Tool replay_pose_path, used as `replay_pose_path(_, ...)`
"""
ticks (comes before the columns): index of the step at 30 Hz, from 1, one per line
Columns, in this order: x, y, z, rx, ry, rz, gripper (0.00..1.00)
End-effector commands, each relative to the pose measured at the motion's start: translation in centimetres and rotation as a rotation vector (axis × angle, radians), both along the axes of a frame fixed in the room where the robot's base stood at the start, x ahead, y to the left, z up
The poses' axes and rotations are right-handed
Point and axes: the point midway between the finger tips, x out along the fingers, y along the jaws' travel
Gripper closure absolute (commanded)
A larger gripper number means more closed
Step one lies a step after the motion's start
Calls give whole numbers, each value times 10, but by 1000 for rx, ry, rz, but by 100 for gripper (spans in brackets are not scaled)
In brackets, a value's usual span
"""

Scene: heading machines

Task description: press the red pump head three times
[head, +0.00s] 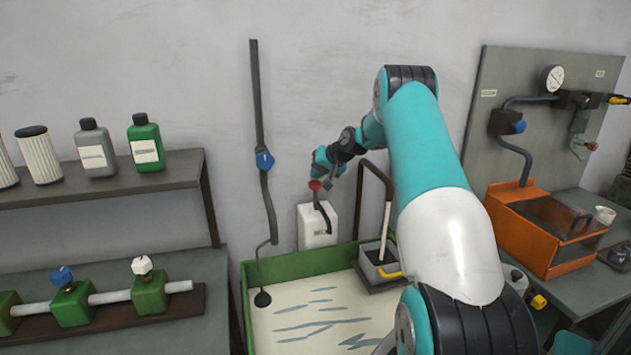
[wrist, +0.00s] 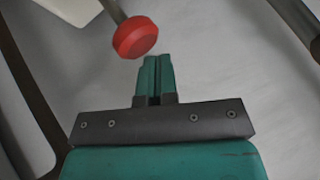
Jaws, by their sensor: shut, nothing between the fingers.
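The red pump head (head: 315,185) sits on top of a white container (head: 313,229) that stands at the back of the green-edged tray. In the wrist view the red pump head (wrist: 135,37) is on its grey stem, just beyond and slightly left of my fingertips. My gripper (wrist: 154,62) is shut and empty, its two teal fingers together. In the head view my gripper (head: 329,184) is beside the pump head, at its right. I cannot tell whether they touch. Part of the container shows at the top left of the wrist view.
A dark pipe with a blue valve (head: 264,160) runs down the wall at the left. A shelf with bottles (head: 146,143) is farther left; an orange bin (head: 530,240) is at the right.

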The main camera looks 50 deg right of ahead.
Motion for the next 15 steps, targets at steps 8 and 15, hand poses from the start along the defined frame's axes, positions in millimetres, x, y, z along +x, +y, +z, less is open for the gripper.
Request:
replay_pose_path(8,0,0,7,-1,-3,0,100)
replay_pose_path(15,1,-1,11,-2,-4,-1,100)
